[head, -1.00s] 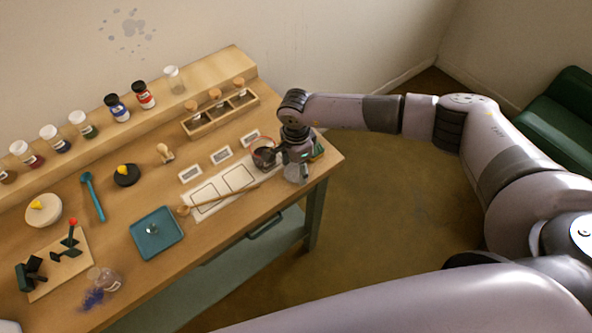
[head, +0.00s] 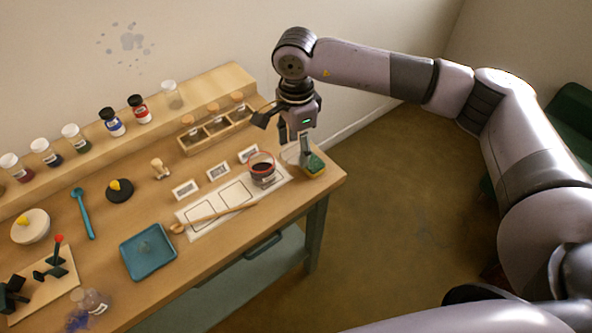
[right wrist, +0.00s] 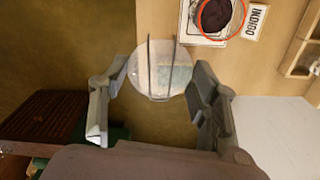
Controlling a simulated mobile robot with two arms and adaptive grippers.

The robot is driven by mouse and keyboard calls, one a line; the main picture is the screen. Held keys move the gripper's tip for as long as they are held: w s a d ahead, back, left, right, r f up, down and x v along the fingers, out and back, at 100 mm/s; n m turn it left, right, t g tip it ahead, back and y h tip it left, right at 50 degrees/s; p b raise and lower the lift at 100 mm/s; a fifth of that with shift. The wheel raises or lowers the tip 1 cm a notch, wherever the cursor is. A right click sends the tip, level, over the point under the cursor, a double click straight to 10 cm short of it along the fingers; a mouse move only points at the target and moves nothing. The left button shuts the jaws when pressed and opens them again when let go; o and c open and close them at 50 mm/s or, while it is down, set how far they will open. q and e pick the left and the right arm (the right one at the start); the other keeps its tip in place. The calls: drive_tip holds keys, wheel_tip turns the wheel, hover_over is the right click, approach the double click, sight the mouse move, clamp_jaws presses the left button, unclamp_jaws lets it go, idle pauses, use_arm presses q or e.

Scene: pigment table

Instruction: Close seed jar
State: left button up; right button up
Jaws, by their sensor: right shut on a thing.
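The seed jar (head: 262,172) is a clear glass jar with dark contents and a red ring at its open mouth. It stands upright at the right end of the white mat, and in the right wrist view the jar (right wrist: 217,14) shows at the top. My right gripper (head: 291,138) is shut on a clear round lid (head: 290,154), just right of the jar and apart from its mouth in the picture. In the right wrist view the lid (right wrist: 163,72) shows between the fingers, with two thin dark bars across it. My left gripper is out of view.
A wooden spoon (head: 215,216) lies across the mat (head: 205,232). A compartment rack (head: 217,131) stands behind. A blue tray (head: 148,252) is at the front.

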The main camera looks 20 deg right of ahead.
sight(296, 149)
drive_tip(key=shift+r+b, duration=0.45)
drive_tip(key=shift+r, duration=2.3)
